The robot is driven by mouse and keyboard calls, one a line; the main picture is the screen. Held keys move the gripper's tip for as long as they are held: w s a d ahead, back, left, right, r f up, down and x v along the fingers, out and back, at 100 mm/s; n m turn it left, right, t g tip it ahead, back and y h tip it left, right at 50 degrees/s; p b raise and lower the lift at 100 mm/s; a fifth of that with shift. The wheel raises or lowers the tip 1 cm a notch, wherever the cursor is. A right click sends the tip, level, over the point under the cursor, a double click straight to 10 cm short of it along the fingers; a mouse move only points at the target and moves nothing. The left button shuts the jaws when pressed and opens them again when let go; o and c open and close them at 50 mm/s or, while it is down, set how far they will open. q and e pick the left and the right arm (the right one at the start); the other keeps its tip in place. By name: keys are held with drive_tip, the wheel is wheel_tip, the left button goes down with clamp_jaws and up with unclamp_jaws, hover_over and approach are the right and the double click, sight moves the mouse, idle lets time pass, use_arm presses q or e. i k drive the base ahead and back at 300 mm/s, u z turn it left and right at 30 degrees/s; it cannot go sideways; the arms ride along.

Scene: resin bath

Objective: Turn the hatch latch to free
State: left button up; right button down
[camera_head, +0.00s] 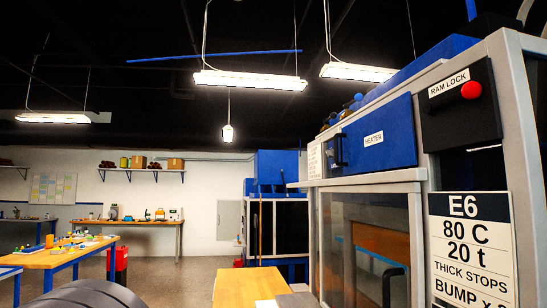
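No part labelled as a hatch latch can be made out. A large grey-framed machine (420,178) fills the right side. Its blue panel (402,137) carries a HEATER label and a dark handle (338,150) at its left side. A black RAM LOCK plate (470,125) with a red knob (471,90) sits at the upper right. Below the blue panel is a glazed front (365,235), with a dark upright handle-like part (393,285) near its lower right. Neither of my grippers is in view.
A white sign (473,250) reads E6, 80 C, 20 t. A wooden-topped table (248,287) stands at the bottom centre. A workbench (70,255) with small items and a red extinguisher-like cylinder (118,262) are at left. Open floor (175,270) lies between.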

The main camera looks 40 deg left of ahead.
sight(330, 153)
drive_tip(key=u, duration=0.7)
drive_tip(key=k, duration=0.3)
drive_tip(key=u, duration=1.55)
drive_tip(key=i, duration=1.9)
drive_tip(key=z, duration=0.35)
